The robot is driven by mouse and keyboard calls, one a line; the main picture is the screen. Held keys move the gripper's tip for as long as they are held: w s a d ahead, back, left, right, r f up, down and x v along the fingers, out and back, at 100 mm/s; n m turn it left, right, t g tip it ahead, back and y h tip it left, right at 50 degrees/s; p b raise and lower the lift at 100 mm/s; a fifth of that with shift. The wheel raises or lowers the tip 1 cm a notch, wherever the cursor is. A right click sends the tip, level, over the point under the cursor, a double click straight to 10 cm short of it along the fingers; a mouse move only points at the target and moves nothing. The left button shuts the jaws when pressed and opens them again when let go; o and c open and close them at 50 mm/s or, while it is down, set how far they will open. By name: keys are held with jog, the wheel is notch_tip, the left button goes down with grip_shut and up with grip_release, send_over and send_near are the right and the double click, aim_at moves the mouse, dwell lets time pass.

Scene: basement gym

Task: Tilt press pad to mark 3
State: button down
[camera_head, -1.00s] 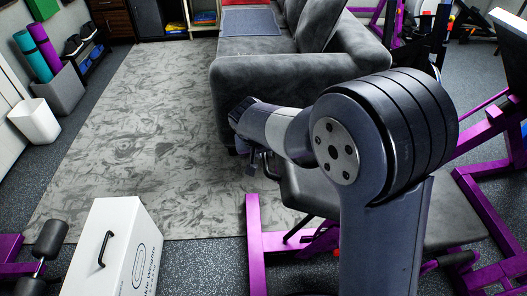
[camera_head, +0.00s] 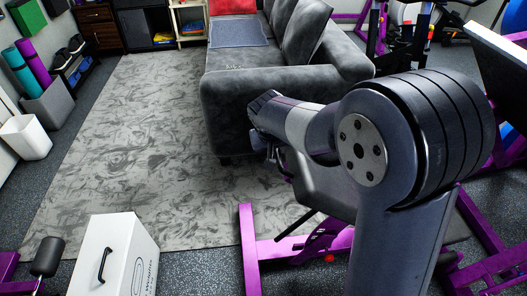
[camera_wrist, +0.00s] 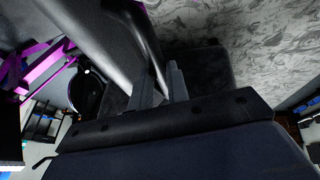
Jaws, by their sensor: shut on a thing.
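The press pad (camera_head: 325,188) is a dark grey padded plate on a purple-framed machine, partly hidden behind my arm in the head view. In the wrist view a smooth grey padded piece, seemingly the pad (camera_wrist: 92,38), fills the upper left. In the head view my gripper (camera_head: 268,150) is small and partly hidden under my wrist, at the pad's far left edge. No mark 3 or scale can be made out in either view.
The purple machine frame (camera_head: 248,250) stands on the speckled floor below the pad. A grey sofa (camera_head: 270,100) stands close behind my gripper. A white box (camera_head: 100,258) with a black handle sits at the lower left. The grey rug (camera_head: 130,150) is clear.

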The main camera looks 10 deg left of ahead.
jog(key=shift+d+r, duration=0.3)
jog(key=shift+d, duration=0.15)
jog(key=shift+f, duration=0.1)
jog(key=c, duration=1.4)
grip_release()
jog(key=shift+w, duration=0.1)
jog(key=shift+o, duration=0.2)
jog(key=p+v, duration=0.2)
jog(key=v, duration=0.8)
jog(key=shift+r, duration=0.45)
jog(key=shift+f, duration=0.1)
